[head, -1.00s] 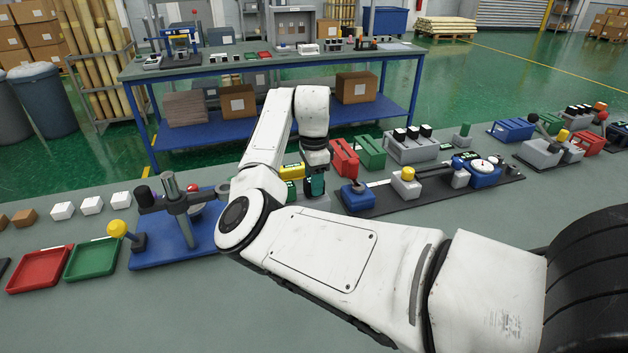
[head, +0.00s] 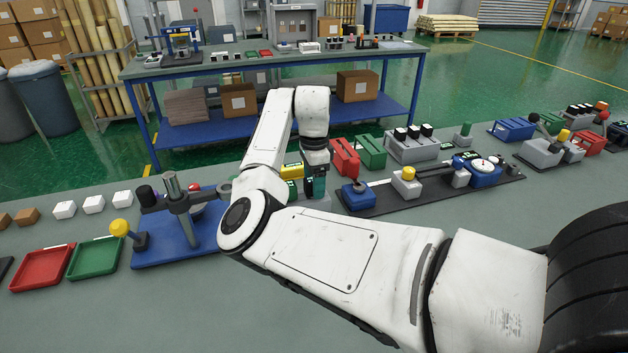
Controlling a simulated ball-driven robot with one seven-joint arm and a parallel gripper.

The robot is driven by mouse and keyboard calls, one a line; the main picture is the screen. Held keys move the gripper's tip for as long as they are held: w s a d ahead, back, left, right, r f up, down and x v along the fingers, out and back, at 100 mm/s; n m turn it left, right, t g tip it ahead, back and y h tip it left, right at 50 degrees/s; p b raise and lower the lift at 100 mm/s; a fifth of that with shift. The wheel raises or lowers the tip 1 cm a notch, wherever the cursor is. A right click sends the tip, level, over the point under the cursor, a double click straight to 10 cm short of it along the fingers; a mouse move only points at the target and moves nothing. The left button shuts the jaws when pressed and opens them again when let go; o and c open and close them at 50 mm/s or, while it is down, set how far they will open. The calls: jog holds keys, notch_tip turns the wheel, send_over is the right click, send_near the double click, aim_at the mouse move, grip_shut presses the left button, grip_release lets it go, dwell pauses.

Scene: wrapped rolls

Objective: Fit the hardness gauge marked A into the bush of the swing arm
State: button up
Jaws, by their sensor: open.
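A blue base plate (head: 205,237) at the left of the bench carries a grey post with a swing arm (head: 178,203). A dark cylinder stands at the arm's left end; I cannot make out the bush clearly. My gripper (head: 316,195) points down just right of the stand, at a low grey block (head: 319,204). A dark and teal piece shows at its tip, too small to tell as finger or gauge. A yellow block (head: 292,171) with a small green face stands just left of it. No letter A is legible, and my arm hides part of this area.
Red (head: 42,268) and green (head: 95,257) trays lie at the far left, near a yellow knob (head: 120,228). Red (head: 345,157) and green (head: 370,151) blocks stand behind a dark fixture board (head: 430,194) on the right.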

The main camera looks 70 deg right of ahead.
jog(key=shift+r, duration=0.15)
notch_tip(320, 180, up, 11)
jog(key=shift+f+b, duration=0.2)
jog(key=shift+b, duration=0.2)
